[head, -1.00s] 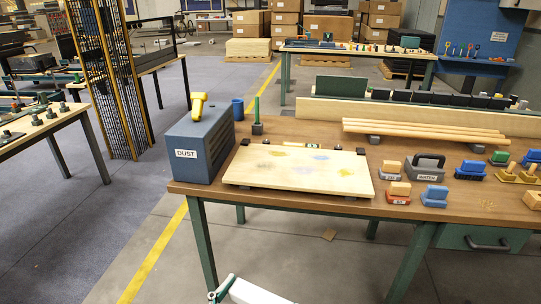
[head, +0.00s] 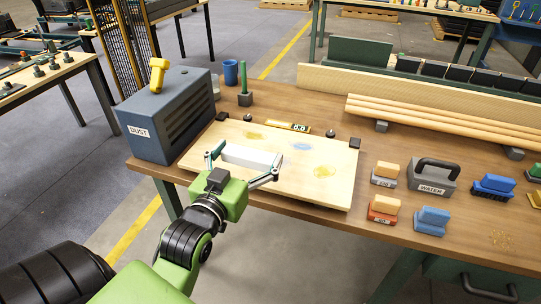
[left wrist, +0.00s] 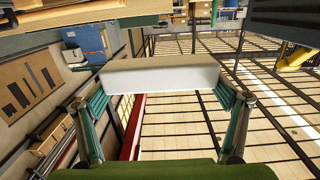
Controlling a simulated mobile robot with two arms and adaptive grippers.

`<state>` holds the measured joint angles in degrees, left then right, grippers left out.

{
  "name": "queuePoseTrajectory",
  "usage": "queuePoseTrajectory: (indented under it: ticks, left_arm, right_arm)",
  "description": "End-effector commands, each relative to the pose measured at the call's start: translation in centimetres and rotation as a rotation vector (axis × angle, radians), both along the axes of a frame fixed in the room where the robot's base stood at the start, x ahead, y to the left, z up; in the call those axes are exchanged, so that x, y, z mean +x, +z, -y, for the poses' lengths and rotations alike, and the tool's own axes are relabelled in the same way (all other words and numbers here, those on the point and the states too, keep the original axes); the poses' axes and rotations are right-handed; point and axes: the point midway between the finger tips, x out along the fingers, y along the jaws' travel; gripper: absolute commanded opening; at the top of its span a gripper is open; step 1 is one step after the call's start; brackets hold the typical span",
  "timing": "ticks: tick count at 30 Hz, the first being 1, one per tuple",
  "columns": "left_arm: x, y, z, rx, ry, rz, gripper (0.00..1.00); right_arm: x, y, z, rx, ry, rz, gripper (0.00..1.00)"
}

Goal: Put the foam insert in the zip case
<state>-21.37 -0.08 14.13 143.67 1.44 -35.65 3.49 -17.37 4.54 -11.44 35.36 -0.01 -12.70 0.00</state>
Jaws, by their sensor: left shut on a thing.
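A plain white rectangular block, apparently the foam insert (head: 250,157), is held lengthwise between the fingers of my left gripper (head: 244,166). The gripper is shut on its two ends, and the block appears over the left part of the pale, paint-marked board on the bench. I cannot tell how high it is above the board. In the left wrist view the foam insert (left wrist: 160,78) spans between the two fingers of the left gripper (left wrist: 161,97). I see no zip case in either view. My right gripper is not in view.
The pale board (head: 325,190) lies on the brown workbench (head: 458,240). A blue-grey DUST box (head: 165,115) with a yellow handle stands on its left. Several coloured blocks and a grey WATER caddy (head: 432,176) sit on the right.

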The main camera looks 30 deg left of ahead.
Motion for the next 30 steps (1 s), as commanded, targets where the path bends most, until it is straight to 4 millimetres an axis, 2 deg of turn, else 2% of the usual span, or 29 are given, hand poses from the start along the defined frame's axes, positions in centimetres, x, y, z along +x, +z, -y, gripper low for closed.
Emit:
queuePoseTrajectory:
  ticks: [3, 8, 14, 18, 22, 30]
  left_arm:
    - [1.1, 0.2, -0.8, -0.008, 0.015, 0.003, 0.78]
    - [4.6, -1.3, -0.9, -0.009, 0.015, 0.002, 0.78]
    - [9.4, -3.5, -1.2, -0.008, 0.015, 0.001, 0.78]
    - [11.6, -6.4, -1.3, -0.009, 0.015, -0.001, 0.78]
    - [13.0, -8.1, -1.3, -0.007, 0.015, 0.001, 0.78]
    - [14.2, -10.2, -1.4, -0.007, 0.015, -0.002, 0.78]
  right_arm:
    - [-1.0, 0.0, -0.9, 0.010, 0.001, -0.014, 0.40]
    - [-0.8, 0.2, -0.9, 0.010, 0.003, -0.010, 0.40]
    - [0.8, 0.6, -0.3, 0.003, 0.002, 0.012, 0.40]
    - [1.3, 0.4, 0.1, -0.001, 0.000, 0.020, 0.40]
    - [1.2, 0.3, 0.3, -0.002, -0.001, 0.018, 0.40]
    - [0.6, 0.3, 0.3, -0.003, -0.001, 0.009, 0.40]
